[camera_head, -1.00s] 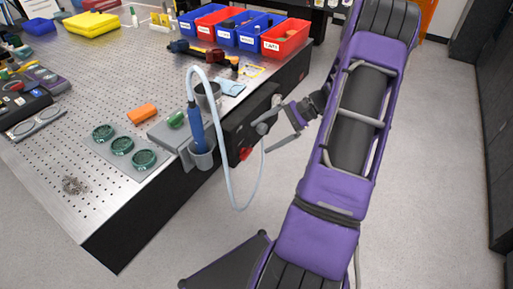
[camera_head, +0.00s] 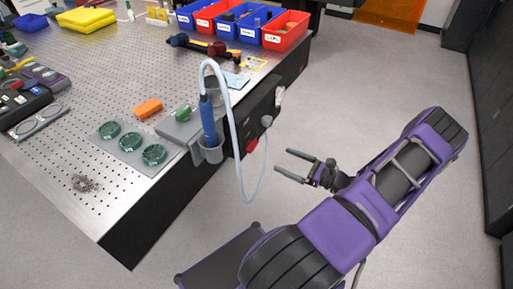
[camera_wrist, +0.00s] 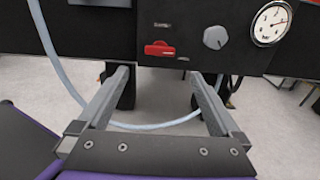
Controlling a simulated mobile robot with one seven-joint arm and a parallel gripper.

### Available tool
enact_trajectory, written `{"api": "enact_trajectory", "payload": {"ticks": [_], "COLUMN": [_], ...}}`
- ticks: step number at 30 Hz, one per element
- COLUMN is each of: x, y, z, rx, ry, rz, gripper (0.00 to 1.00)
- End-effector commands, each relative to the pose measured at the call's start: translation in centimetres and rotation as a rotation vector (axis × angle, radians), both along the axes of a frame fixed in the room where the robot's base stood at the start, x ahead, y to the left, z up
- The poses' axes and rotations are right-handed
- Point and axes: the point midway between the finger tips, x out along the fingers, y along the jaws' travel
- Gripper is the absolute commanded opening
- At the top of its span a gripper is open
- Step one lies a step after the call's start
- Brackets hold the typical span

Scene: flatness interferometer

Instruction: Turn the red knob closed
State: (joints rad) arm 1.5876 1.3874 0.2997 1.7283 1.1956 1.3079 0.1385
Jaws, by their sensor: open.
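The red knob (camera_head: 250,146) is on the dark panel (camera_head: 243,125) at the table's side, partly behind the pale hose in the head view. In the wrist view the red knob (camera_wrist: 158,49) shows as a horizontal bar-like handle, low on the panel and just beyond my fingertips. My gripper (camera_head: 283,163) is open and empty, to the right of the panel and apart from it. In the wrist view my gripper (camera_wrist: 158,78) has its two fingers wide apart, with the red knob between their lines and slightly above the tips.
A grey round knob (camera_wrist: 215,37) and a pressure gauge (camera_wrist: 270,22) sit right of the red knob. A pale hose (camera_head: 236,140) loops from a blue-handled tool (camera_head: 208,122) in a grey cup (camera_head: 211,152), hanging before the panel.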

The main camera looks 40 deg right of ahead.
Motion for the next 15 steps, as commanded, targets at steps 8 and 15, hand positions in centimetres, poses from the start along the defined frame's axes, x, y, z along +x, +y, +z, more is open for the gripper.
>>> {"api": "enact_trajectory", "payload": {"ticks": [8, 15], "x": [5.8, 9.5], "y": [2.5, 4.0], "z": [0.1, 0.0], "rx": [0.000, -0.001], "ry": [-0.001, 0.000], "rz": [0.003, 0.003], "gripper": [1.00, 1.00]}}
